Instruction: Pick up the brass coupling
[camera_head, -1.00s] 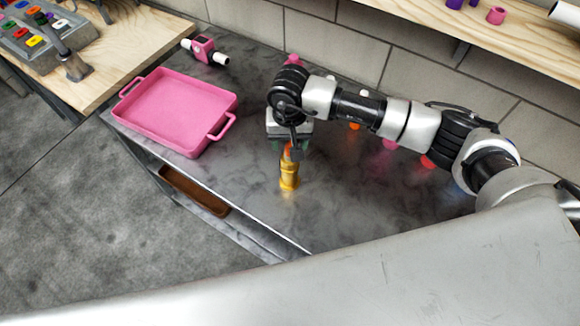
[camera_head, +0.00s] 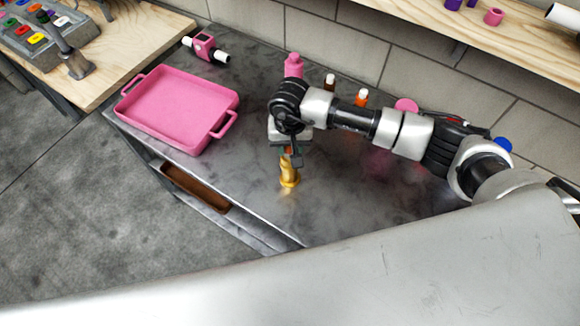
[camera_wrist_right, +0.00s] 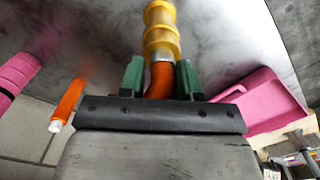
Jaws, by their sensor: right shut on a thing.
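The brass coupling (camera_head: 289,175) is a gold-coloured ringed piece near the front edge of the dark metal bench. It stands roughly upright below my right gripper (camera_head: 290,157). In the right wrist view the brass coupling (camera_wrist_right: 161,32) extends ahead of the fingers, with a silver band and an orange section at its near end. The green fingers of my right gripper (camera_wrist_right: 160,78) are shut on that orange section, one on each side. I cannot tell whether its base touches the bench. My left gripper is not in view.
A pink tray (camera_head: 226,128) sits on the bench left of the coupling. A pink device with white ends (camera_head: 204,45) lies behind it. The bench (camera_head: 330,205) right of the coupling is clear.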

